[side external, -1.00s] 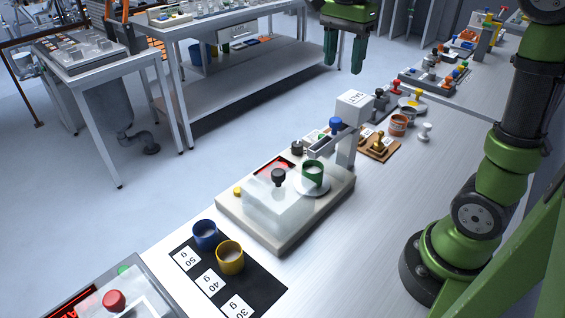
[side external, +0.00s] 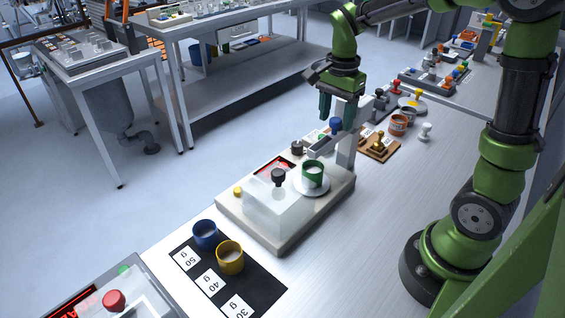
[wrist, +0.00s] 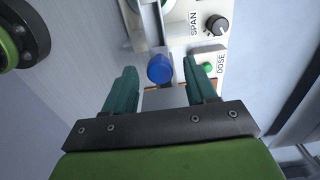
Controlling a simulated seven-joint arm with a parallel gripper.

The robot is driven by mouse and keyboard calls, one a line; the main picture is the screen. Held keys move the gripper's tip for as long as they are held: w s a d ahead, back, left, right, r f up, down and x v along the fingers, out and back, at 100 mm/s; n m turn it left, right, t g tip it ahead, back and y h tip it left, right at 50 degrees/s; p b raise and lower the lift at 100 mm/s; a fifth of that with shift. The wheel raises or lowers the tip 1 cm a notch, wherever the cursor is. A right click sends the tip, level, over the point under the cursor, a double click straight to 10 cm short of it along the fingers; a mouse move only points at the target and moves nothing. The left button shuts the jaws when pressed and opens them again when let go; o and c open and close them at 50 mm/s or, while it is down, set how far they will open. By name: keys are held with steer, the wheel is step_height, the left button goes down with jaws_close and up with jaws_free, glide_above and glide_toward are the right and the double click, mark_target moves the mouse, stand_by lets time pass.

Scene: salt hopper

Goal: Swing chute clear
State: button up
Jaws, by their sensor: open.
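The grey chute (side external: 321,147) reaches out from its white post over the green cup (side external: 312,174), which stands on the scale's round pan. A blue knob (side external: 336,123) rises at the post end of the chute. The blue knob also shows in the wrist view (wrist: 160,68), just beyond and between my fingertips. My gripper (side external: 338,114) points down over the knob with its green fingers apart. In the wrist view my gripper (wrist: 160,75) is open, with nothing held. The fingers partly hide the post and the salt box behind.
A green DOSE button (wrist: 208,67) and black SPAN dial (wrist: 217,24) lie close by. Blue (side external: 205,236) and yellow (side external: 230,258) cups stand on a black mat. Stamps (side external: 379,146) sit behind.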

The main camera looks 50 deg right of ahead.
steer(key=shift+c, duration=0.2)
jaws_close()
steer(key=shift+s, duration=0.15)
steer(key=s+d+n, duration=0.7)
steer(key=d+n, duration=0.1)
steer(key=n, duration=1)
steer(key=shift+s, duration=0.35)
steer(key=shift+d+r, duration=0.1)
stand_by(0.4)
steer(key=shift+o, duration=0.2)
jaws_free()
